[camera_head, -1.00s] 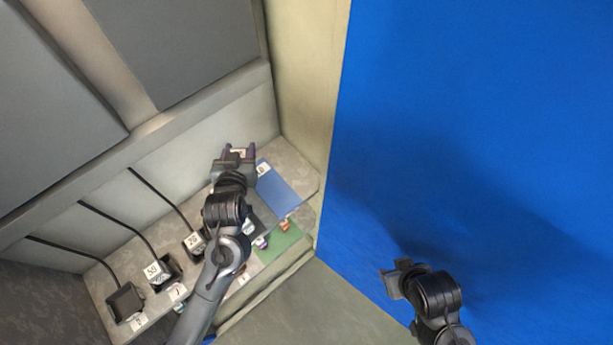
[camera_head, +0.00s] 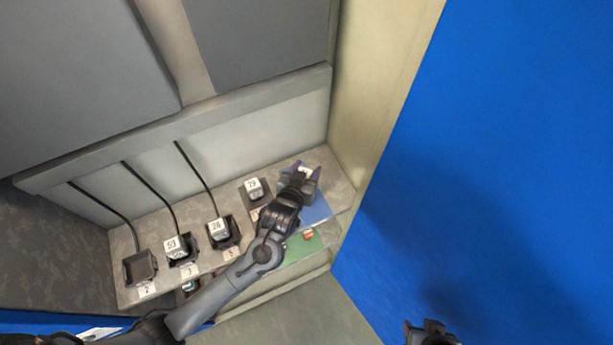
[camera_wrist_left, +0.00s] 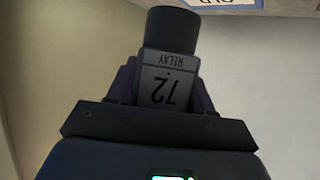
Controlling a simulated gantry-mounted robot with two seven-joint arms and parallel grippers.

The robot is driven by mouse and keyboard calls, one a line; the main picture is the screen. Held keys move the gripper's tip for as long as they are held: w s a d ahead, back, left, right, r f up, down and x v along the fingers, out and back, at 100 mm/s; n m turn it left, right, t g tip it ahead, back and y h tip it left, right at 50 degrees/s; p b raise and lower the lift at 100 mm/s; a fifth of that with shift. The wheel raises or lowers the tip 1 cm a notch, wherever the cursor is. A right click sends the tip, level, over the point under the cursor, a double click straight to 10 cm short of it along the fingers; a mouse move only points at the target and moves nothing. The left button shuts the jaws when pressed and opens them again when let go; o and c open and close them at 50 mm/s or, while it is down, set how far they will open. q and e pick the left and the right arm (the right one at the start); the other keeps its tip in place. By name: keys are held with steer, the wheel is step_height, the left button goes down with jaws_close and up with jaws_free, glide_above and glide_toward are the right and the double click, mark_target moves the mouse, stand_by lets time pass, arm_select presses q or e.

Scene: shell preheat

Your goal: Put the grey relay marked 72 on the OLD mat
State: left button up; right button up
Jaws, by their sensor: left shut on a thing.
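My left gripper (camera_head: 305,172) is shut on the grey relay. In the left wrist view the relay (camera_wrist_left: 165,80) sits between the fingers, its face reading "72 RELAY" upside down, with a dark round part beyond it. The gripper is over the far part of the blue mat (camera_head: 318,212) in the head view and hides some of it. The relay appears held above the surface; its height is hard to judge. A white label reading OLD (camera_wrist_left: 222,3) with a blue edge shows at the top of the wrist view. My right gripper (camera_head: 428,328) is at the bottom edge, partly cut off.
Several black sockets stand along the shelf. Relays marked 79 (camera_head: 254,188), 28 (camera_head: 218,230) and 50 (camera_head: 176,248) sit in sockets; the leftmost socket (camera_head: 141,267) looks empty. A green mat (camera_head: 296,252) with a small orange item (camera_head: 308,235) lies lower. A wall borders the right.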

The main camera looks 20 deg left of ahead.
arm_select(q)
steer(key=shift+f, duration=1.8)
steer(key=o, duration=1.1)
steer(key=shift+f, duration=0.15)
steer(key=shift+s+r, duration=0.4)
steer(key=shift+s, duration=0.15)
steer(key=v, duration=1.1)
